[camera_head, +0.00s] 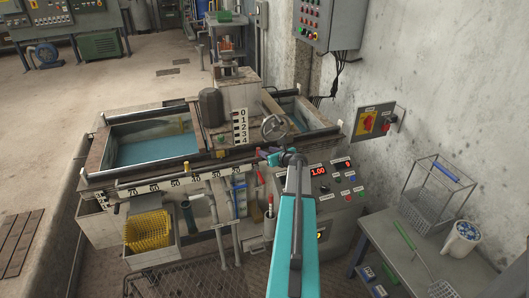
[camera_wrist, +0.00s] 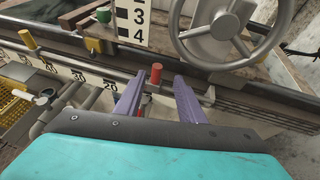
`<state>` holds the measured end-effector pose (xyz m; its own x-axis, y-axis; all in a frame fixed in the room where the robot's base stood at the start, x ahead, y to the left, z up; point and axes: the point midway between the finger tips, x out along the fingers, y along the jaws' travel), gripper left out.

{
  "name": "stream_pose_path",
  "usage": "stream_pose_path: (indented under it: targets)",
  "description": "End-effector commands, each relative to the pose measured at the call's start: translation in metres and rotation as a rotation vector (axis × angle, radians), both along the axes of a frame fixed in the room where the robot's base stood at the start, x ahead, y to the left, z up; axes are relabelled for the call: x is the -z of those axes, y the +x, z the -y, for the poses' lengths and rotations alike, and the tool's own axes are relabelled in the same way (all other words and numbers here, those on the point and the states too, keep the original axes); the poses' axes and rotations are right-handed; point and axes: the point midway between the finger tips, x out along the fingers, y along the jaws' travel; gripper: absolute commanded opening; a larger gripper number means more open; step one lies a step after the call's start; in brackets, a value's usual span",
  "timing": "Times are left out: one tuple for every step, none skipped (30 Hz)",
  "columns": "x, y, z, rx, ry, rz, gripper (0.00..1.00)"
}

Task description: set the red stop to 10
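The red stop (camera_wrist: 156,74) is a small red cylinder standing at the rail, seen in the wrist view. My gripper (camera_wrist: 158,78) is open, with one purple finger on each side of the stop in the picture. I see no clear contact, and cannot tell how deep the stop sits between the fingers. The scale strip (camera_wrist: 78,75) runs below the rail; its 20 mark lies left of the left finger. Marks further right are hidden by my gripper, so I cannot read the stop's value. In the head view my gripper (camera_head: 265,154) is at the right part of the rail.
A handwheel (camera_wrist: 228,30) stands close behind and right of my fingers. A yellow knob (camera_wrist: 27,38) and a green knob (camera_wrist: 103,15) stand left along the machine. A vertical number plate (camera_head: 240,126) is behind the rail. A control panel (camera_head: 335,182) is to the right.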

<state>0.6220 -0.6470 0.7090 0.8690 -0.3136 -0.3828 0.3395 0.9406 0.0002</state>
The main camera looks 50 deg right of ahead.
Motion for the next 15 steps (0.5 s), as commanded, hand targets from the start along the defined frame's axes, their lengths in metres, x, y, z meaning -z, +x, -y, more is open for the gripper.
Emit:
stream_pose_path:
  targets:
    - [-0.003, -0.007, -0.003, 0.001, 0.000, 0.000, 0.36]
    - [-0.004, -0.009, -0.005, 0.001, 0.000, 0.000, 0.36]
    - [-0.006, -0.013, -0.006, 0.000, 0.000, 0.000, 0.36]
    - [-0.007, -0.015, -0.007, 0.000, 0.000, 0.000, 0.36]
    - [-0.008, -0.018, -0.008, 0.000, 0.000, 0.000, 0.36]
    - [-0.010, -0.022, -0.010, 0.000, -0.001, 0.000, 0.36]
    - [-0.011, -0.024, -0.010, 0.000, -0.001, 0.000, 0.36]
    - [-0.012, -0.027, -0.011, 0.000, 0.000, 0.001, 0.36]
    - [-0.013, -0.029, -0.012, 0.001, -0.001, 0.001, 0.36]
    - [-0.014, -0.031, -0.012, 0.001, -0.001, 0.001, 0.36]
    - [-0.015, -0.033, -0.013, 0.001, -0.001, 0.001, 0.36]
    - [-0.016, -0.035, -0.013, 0.000, 0.000, 0.001, 0.36]
    - [-0.016, -0.036, -0.014, 0.000, 0.000, 0.001, 0.36]
    - [-0.017, -0.036, -0.014, 0.000, 0.000, 0.001, 0.36]
    - [-0.017, -0.037, -0.014, -0.001, 0.000, 0.000, 0.36]
